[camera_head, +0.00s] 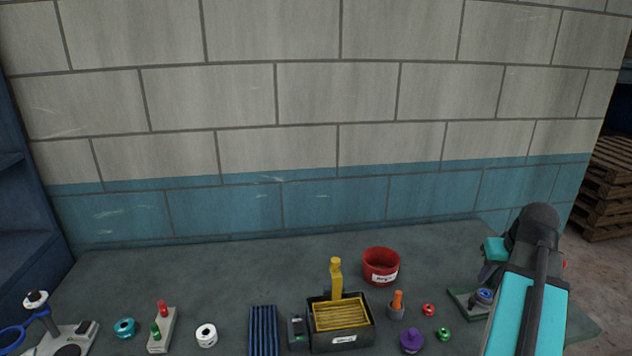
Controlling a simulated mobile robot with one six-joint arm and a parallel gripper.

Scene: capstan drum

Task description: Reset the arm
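My arm, teal and black, reaches up from the lower right over the right end of the bench (200,275). Its elbow is bent at the top, and the wrist points down and left. My gripper (487,273) is small and partly hidden by the arm, above a dark green square base (465,303) with a blue-topped round part (484,296). I cannot make out its fingers, whether they are open, or whether it touches the base.
A red bowl (381,266), a black box (341,339) with yellow slats and a yellow-handled tool (336,275) stand mid-bench. Rings, a ribbed blue block (263,331) and a purple knob (411,341) line the front. A block wall (300,200) closes the back. The rear left bench is clear.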

